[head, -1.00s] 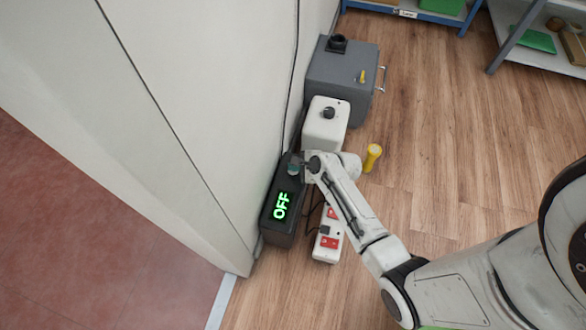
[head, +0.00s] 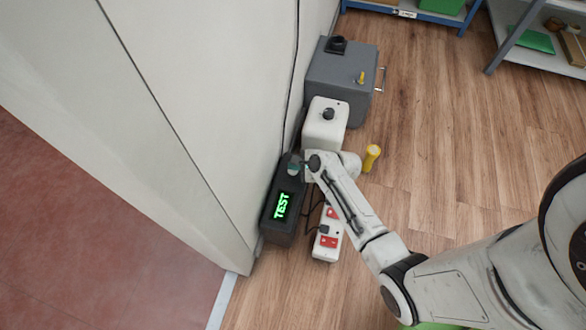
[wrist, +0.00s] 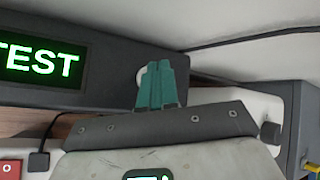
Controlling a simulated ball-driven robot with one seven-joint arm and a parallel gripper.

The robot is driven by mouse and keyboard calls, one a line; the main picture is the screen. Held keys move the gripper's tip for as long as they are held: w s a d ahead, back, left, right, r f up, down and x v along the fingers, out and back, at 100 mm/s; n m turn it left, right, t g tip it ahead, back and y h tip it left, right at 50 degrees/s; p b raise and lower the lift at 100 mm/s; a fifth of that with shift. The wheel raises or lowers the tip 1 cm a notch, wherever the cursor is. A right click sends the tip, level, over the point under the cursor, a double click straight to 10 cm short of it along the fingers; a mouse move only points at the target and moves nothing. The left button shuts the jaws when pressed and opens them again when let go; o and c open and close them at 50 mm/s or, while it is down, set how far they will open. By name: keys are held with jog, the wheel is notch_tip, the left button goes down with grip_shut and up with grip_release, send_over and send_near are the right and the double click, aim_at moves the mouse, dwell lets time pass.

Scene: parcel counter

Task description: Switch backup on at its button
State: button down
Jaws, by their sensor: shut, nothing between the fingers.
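The backup unit (head: 279,228) is a dark grey box on the floor against the wall. Its lit display (head: 282,206) reads TEST in green, and the display also shows in the wrist view (wrist: 40,62). My gripper (head: 294,165) is at the far end of the unit's top in the head view. In the wrist view, the teal fingers of my gripper (wrist: 161,82) are shut together in front of a round pale button (wrist: 143,76) on the unit's face. The fingers cover most of the button, and I cannot tell whether they touch it.
A white box with a black knob (head: 327,124) and a grey cabinet (head: 342,75) stand beyond the unit. A power strip (head: 326,252) with red switches lies to its right. A yellow torch-like object (head: 371,158) stands on the floor.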

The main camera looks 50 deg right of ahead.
notch_tip(320, 180, up, 6)
jog(key=p, duration=0.6)
jog(key=shift+p, duration=0.4)
